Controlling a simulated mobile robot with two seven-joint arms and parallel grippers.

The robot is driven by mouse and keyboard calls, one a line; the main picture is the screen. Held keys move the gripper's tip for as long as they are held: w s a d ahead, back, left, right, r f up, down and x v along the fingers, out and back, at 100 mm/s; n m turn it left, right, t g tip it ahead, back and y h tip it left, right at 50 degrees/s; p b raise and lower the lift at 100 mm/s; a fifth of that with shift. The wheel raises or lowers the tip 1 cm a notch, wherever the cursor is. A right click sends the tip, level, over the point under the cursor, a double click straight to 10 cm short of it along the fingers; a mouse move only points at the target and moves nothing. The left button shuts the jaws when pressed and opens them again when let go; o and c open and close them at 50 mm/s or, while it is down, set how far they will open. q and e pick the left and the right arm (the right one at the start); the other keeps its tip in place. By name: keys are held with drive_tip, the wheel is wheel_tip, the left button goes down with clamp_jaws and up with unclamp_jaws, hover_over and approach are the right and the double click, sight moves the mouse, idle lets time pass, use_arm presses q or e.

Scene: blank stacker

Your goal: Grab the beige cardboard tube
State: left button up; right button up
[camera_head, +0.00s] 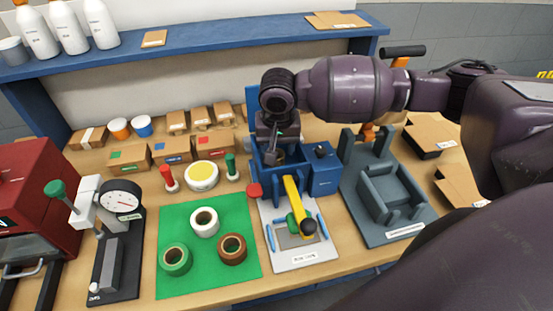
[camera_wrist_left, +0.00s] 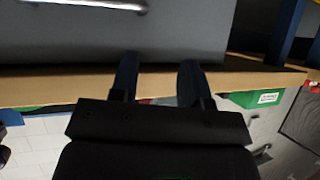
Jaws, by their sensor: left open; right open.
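No object is plainly a beige cardboard tube. A small brownish round shape (camera_head: 279,157) shows in the blue open-topped holder (camera_head: 268,177), partly hidden by my right gripper; I cannot tell if it is the tube. My right gripper (camera_head: 273,153) points down at the holder, open; contact is unclear. White (camera_head: 204,222), green (camera_head: 175,259) and brown (camera_head: 232,248) rolls lie on the green mat (camera_head: 194,284). In the left wrist view, my left gripper (camera_wrist_left: 158,80) is open with nothing between its fingers, near a wooden edge (camera_wrist_left: 60,85).
A yellow lever (camera_head: 292,199) stands in front of the holder. A grey fixture (camera_head: 390,197) is at right, a dial gauge stand (camera_head: 121,199) at left. Small cardboard boxes (camera_head: 178,149) line the back under the blue shelf (camera_head: 230,38).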

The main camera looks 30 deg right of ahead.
drive_tip(key=shift+w+d+f, duration=0.1)
drive_tip(key=shift+w+f, duration=0.15)
drive_tip(key=shift+f, duration=0.6)
drive_tip(key=shift+w+d+f, duration=0.1)
drive_tip(key=shift+w+f, duration=0.15)
drive_tip(key=shift+f, duration=0.65)
drive_tip(key=shift+w+d+f, duration=0.1)
drive_tip(key=shift+w+f, duration=0.15)
drive_tip(key=shift+f, duration=0.6)
